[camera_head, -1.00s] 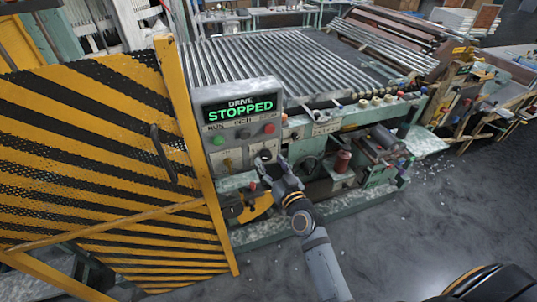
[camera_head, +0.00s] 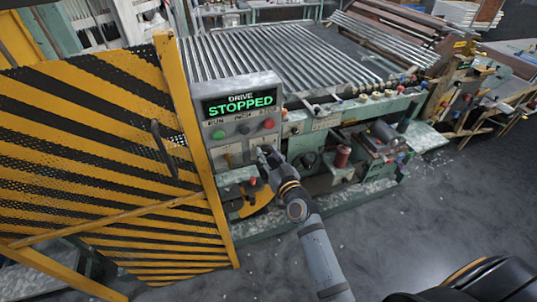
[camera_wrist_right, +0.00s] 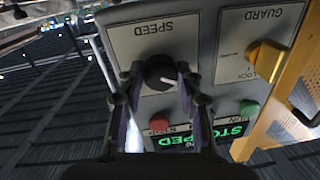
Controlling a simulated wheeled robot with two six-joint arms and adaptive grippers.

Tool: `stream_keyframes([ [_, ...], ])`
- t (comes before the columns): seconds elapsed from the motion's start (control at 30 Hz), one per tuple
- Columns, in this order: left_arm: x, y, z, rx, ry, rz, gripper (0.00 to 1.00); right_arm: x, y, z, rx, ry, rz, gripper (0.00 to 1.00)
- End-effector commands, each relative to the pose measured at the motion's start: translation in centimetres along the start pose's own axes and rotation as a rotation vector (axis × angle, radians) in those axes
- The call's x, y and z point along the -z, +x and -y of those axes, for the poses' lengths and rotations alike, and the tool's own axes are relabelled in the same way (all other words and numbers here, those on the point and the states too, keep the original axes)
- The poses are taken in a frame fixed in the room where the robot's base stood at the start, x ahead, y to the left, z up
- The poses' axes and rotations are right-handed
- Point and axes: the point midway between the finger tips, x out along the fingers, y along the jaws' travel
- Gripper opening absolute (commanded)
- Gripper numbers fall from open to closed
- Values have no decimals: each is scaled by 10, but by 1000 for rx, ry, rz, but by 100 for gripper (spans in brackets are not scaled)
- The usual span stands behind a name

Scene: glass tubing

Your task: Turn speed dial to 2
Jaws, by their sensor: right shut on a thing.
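The speed dial (camera_wrist_right: 160,73) is a black round knob with a white pointer mark, on a light plate labelled SPEED, seen upside down in the right wrist view. My right gripper (camera_wrist_right: 158,82) has its two fingers on either side of the dial and is shut on it. In the head view my right gripper (camera_head: 266,156) is at the control panel (camera_head: 242,127) and hides the dial. The panel's screen (camera_head: 240,104) reads DRIVE STOPPED. Numbers around the dial are too small to read. My left gripper is not in view.
Green (camera_head: 218,134) and red (camera_head: 268,124) buttons sit just above the dial area. A yellow GUARD switch (camera_wrist_right: 266,58) is beside it. A yellow-black striped guard gate (camera_head: 90,160) stands close on the left. The floor (camera_head: 400,225) at right is open.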

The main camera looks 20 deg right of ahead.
Motion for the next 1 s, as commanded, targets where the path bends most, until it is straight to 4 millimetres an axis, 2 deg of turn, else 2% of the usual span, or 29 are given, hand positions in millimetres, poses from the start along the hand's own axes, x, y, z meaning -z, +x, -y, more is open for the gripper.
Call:
stream_keyframes([
  [0.37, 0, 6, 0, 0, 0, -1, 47, -1, 0, 0, 1, 155, -12, 3],
  [1.0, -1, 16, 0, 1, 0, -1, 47, -2, 0, 0, 8, 735, -52, 3],
])
